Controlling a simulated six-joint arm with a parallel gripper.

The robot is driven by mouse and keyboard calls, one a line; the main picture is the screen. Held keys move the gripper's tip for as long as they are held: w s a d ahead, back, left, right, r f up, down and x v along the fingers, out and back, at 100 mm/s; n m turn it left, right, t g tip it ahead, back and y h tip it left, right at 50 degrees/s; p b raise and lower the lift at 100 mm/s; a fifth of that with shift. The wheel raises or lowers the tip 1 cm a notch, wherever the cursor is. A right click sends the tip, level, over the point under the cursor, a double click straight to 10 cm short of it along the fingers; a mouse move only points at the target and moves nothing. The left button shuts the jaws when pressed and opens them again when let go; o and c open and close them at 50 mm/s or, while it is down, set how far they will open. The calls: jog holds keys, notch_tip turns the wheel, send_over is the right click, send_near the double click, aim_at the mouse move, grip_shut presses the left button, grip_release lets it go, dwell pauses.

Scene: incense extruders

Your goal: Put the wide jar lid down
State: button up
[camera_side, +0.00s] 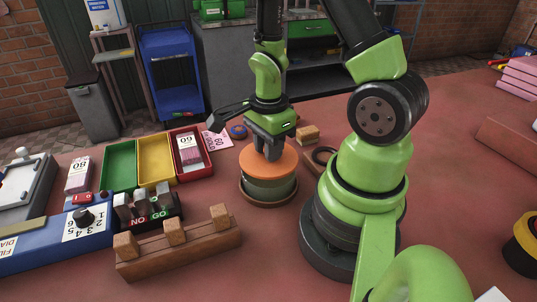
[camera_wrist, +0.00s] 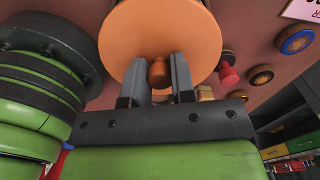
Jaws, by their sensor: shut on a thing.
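The wide jar lid (camera_side: 262,159) is an orange disc with a small knob, lying level over the mouth of a squat grey-green jar (camera_side: 268,188). I cannot tell whether the lid touches the rim all round. The jar stands in a brown round dish (camera_side: 250,199). My gripper (camera_side: 270,153) points down from above and is shut on the lid's knob. In the wrist view the lid (camera_wrist: 122,40) fills the upper middle, and its orange knob (camera_wrist: 158,74) sits between the two grey fingers. The jar is hidden behind the lid there.
Green (camera_side: 119,165), yellow (camera_side: 156,160) and red (camera_side: 197,171) trays lie left of the jar. A wooden rack (camera_side: 180,248) stands in front left. Red tabletop is clear in front.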

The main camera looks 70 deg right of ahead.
notch_tip(320, 180, up, 6)
jog(key=shift+w+r, duration=0.1)
jog(key=shift+r, duration=0.1)
jog(key=shift+w+a+r, duration=0.15)
jog(key=shift+w+r, duration=0.1)
jog(key=w+a+f+n, duration=0.2)
jog(key=w+a+n, duration=0.2)
jog(key=w+a, duration=0.45)
jog(key=shift+s+a+f, duration=0.1)
jog(key=shift+a+f, duration=0.05)
jog(key=shift+f, duration=1.55)
jog(key=shift+s+a+f, duration=0.1)
jog(key=shift+a+f, duration=0.05)
jog(key=shift+f, duration=1.55)
jog(key=shift+s+a+f, duration=0.1)
jog(key=shift+a+f, duration=0.05)
jog(key=shift+f, duration=1.55)
jog(key=shift+f, duration=0.1)
jog(key=shift+f, duration=0.4)
jog(key=o, duration=0.9)
